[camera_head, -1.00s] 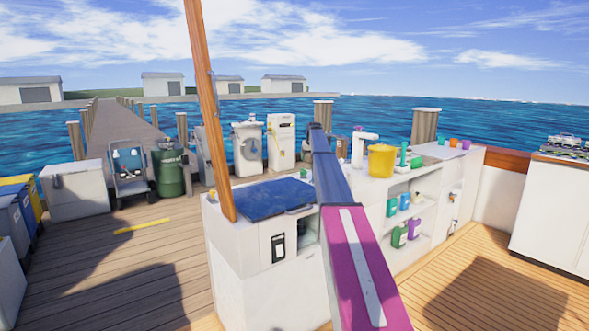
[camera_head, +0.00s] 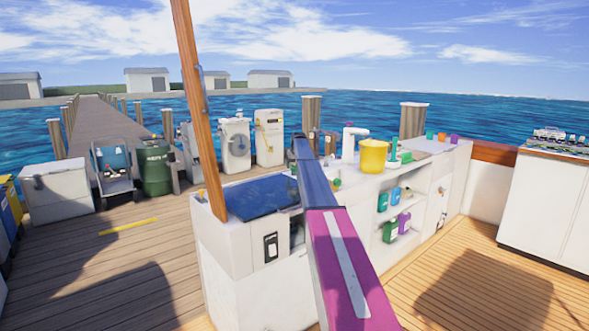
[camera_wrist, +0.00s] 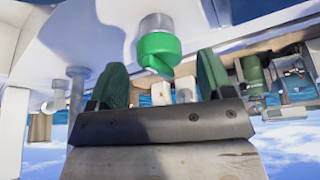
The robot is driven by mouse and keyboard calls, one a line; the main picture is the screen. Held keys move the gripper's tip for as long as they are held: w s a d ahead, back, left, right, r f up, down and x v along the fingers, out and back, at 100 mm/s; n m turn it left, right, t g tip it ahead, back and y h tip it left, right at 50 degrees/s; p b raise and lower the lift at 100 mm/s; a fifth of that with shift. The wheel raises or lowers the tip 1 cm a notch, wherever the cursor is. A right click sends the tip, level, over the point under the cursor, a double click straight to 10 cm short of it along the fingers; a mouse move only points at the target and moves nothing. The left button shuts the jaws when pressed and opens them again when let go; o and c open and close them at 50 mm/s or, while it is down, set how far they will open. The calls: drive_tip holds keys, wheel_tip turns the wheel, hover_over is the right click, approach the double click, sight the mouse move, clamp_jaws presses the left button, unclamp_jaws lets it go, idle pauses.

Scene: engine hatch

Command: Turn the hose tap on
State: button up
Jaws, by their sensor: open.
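A green knob on a grey cylindrical base (camera_wrist: 158,50) stands on the white counter in the wrist view, which looks upside down. It looks like the hose tap, though no hose shows and I cannot be sure. My gripper (camera_wrist: 161,64) is open, with one green finger on each side of the knob. The knob appears between the fingertips, and I cannot tell whether they touch it. In the head view my purple and blue arm reaches over the counter (camera_head: 270,300) and hides the gripper. A small green item (camera_head: 337,182) beside the arm may be the same knob.
Bottles fill the shelves below. Deck is free at right.

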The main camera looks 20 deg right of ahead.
drive_tip(key=shift+x, duration=0.9)
drive_tip(key=c, duration=0.9)
